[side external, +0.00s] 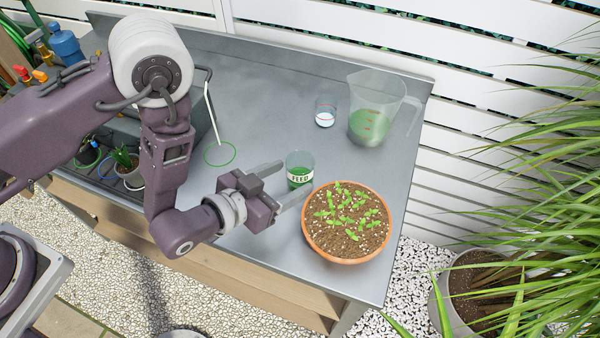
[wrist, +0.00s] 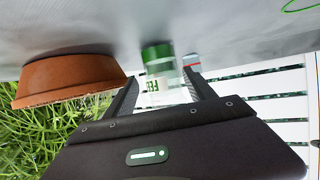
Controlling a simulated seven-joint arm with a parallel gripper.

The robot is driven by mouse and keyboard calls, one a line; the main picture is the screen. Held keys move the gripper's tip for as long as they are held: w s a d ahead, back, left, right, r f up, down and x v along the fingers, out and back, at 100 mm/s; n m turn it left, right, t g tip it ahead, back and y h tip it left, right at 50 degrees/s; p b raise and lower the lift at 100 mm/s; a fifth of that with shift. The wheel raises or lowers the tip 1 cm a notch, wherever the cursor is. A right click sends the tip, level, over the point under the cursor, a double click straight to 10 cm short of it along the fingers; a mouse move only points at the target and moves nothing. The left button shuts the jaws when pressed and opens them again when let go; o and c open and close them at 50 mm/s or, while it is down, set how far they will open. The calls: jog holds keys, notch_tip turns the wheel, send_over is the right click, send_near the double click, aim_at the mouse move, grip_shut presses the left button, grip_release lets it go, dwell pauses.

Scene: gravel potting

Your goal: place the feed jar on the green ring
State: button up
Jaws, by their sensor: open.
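The feed jar (side external: 299,171) is a small clear jar with green contents and a white FEED label, upright on the grey bench. My gripper (side external: 292,182) is open, its two fingers pointing at the jar from the left. In the wrist view the jar (wrist: 160,75) shows between the spread fingers (wrist: 163,90), seen upside down. I cannot tell whether a finger touches it. The green ring (side external: 220,153) is a thin outline on the bench to the left of the jar, with nothing on it. Part of it (wrist: 302,5) shows at the wrist view's top right corner.
A terracotta pot of seedlings (side external: 347,251) stands close to the right of one finger; it is also in the wrist view (wrist: 70,78). A small beaker (side external: 325,112) and a measuring jug (side external: 372,112) stand behind. Bench between jar and ring looks clear.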

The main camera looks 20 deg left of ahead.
aim_at(291, 175)
jog(key=x, duration=0.4)
jog(key=shift+w, duration=0.35)
grip_shut()
jog(key=shift+r, duration=0.1)
jog(key=shift+r, duration=4.85)
jog(key=w+a+f+n+y, duration=0.15)
jog(key=a+n+y, duration=0.8)
jog(key=a, duration=1.05)
jog(key=shift+y, duration=0.65)
jog(key=f, duration=0.8)
jog(key=shift+s+a, duration=0.3)
jog(key=shift+a, duration=0.05)
